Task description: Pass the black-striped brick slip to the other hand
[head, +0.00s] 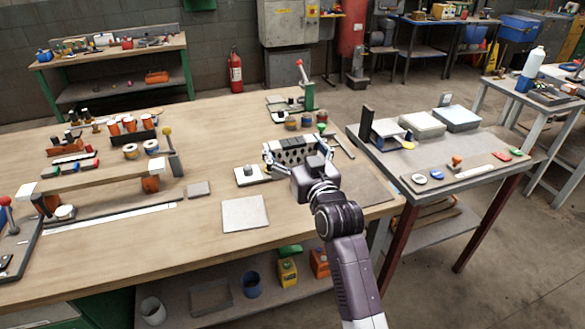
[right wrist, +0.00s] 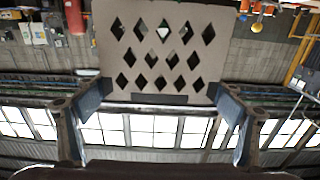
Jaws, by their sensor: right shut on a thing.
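The black-striped brick slip (head: 293,151) is held up over the right part of the wooden workbench in the head view. It is grey with rows of dark diamond-shaped holes and black bands along its upper edge. My right gripper (head: 300,160) is shut on it, with one finger at each side. In the right wrist view the slip (right wrist: 158,60) stands between the two blue-grey fingertips (right wrist: 160,97), with a black band at its near edge. My left gripper is in neither view.
The workbench (head: 130,240) has a pale square tile (head: 245,213) left of my arm. Racks, orange pots and rolls crowd its left side. A side table (head: 400,165) with grey blocks stands to the right. Bare wood lies around the bench's middle.

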